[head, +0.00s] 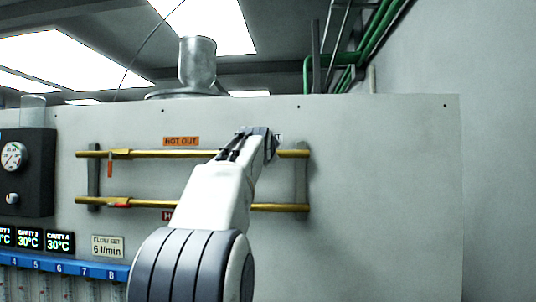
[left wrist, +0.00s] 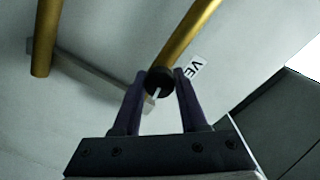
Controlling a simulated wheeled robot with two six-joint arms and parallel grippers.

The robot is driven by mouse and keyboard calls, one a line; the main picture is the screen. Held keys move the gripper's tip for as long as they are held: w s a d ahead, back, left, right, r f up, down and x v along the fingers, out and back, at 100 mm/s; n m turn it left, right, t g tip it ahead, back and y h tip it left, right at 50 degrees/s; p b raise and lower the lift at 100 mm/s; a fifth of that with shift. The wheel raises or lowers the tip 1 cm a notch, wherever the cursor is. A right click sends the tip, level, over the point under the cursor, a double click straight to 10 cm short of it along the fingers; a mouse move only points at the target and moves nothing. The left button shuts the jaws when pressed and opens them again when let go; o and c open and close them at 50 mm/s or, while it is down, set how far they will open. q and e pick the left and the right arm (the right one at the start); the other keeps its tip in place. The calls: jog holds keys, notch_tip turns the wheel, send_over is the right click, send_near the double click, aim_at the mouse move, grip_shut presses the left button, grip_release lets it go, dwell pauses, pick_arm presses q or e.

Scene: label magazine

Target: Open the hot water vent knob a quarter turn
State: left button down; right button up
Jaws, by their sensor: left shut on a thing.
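The vent knob (left wrist: 160,79) is a small dark round knob at the end of a brass pipe in the left wrist view. A pale bar, perhaps its pointer, shows on its near side. A white label (left wrist: 195,67) starting with "VE" is beside it. My left gripper (head: 268,146) reaches the right part of the upper brass pipe (head: 293,153) in the head view and hides the knob there. In the left wrist view its two fingers are shut on the knob, one on each side. My right gripper is in neither view.
An orange HOT OUT label (head: 181,141) sits above the upper pipe. A lower brass pipe (head: 281,207) runs parallel below, partly behind my arm. A gauge (head: 13,156) and temperature displays (head: 59,241) are at the left. The panel's right side is bare.

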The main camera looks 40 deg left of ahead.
pick_arm(q)
jog(key=shift+d, duration=0.1)
dwell(0.5)
jog(key=shift+c, duration=2.3)
grip_release()
jog(key=b+v, duration=0.5)
jog(key=v, duration=0.5)
jog(key=shift+s, duration=0.15)
